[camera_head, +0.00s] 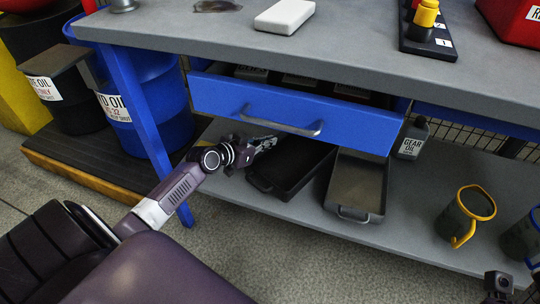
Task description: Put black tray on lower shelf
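The black tray (283,176) lies on the grey lower shelf (400,235) of the workbench, under the blue drawer. My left gripper (264,144) reaches in from the left and is at the tray's back left side, under the drawer's front. Its fingertips are small and partly hidden, so I cannot tell whether they hold the rim. A small dark part at the bottom right edge (498,284) looks like part of my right gripper; its fingers are not clear.
The blue drawer (290,112) sticks out partly open above the tray. A grey metal tray (357,182) lies close on the right. A blue table leg (137,105) is left of my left arm.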

